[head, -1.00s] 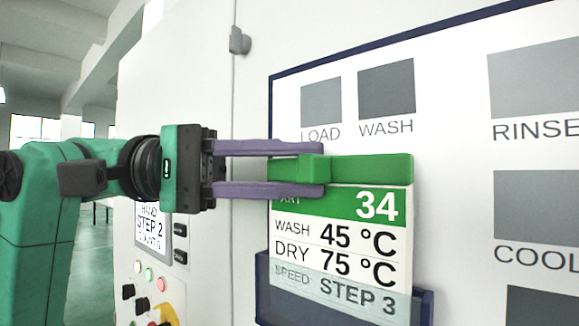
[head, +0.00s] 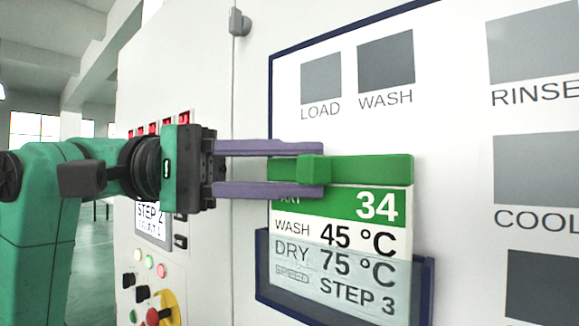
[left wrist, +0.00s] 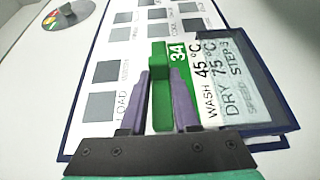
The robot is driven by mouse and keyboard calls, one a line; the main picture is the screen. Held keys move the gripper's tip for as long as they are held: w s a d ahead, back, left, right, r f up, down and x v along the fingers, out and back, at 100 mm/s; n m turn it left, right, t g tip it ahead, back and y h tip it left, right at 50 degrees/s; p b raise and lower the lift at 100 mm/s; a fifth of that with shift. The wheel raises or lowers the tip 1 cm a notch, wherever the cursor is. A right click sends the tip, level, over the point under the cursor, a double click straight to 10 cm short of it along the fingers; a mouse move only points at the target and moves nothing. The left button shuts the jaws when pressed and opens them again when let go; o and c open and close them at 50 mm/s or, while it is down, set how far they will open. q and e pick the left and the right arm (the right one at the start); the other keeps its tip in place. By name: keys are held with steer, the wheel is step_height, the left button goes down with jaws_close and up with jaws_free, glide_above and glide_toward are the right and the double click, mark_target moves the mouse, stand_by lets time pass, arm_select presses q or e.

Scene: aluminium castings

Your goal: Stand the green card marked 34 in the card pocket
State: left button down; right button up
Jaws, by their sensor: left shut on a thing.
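The green card marked 34 (head: 376,206) is upright, with its lower part behind the clear front of the dark blue card pocket (head: 428,290). The lines DRY 75 °C and STEP 3 show through that front. My left gripper (head: 318,172) is shut on the grip block of the card's green top bar (head: 375,170). In the left wrist view, the purple fingers (left wrist: 161,92) are on either side of the green block, and the card (left wrist: 180,52) reaches into the pocket (left wrist: 282,130). My right gripper is not in view.
The pocket sits on a white board with a blue border (head: 330,65) and grey squares labelled LOAD, WASH, RINSE and COOL. To the left is a control panel with a screen (head: 152,222), buttons and a red-yellow knob (head: 160,308).

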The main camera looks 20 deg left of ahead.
arm_select(q)
steer(key=shift+f+b, duration=0.4)
steer(key=shift+f, duration=0.2)
steer(key=c, duration=0.6)
jaws_free()
steer(key=shift+a, duration=0.15)
steer(key=shift+a, duration=0.3)
steer(key=a, duration=0.4)
steer(key=s+a+b, duration=0.1)
steer(key=a, duration=0.4)
steer(key=a+b, duration=0.1)
steer(key=a, duration=0.3)
steer(key=shift+s+a, duration=0.25)
steer(key=shift+a, duration=0.05)
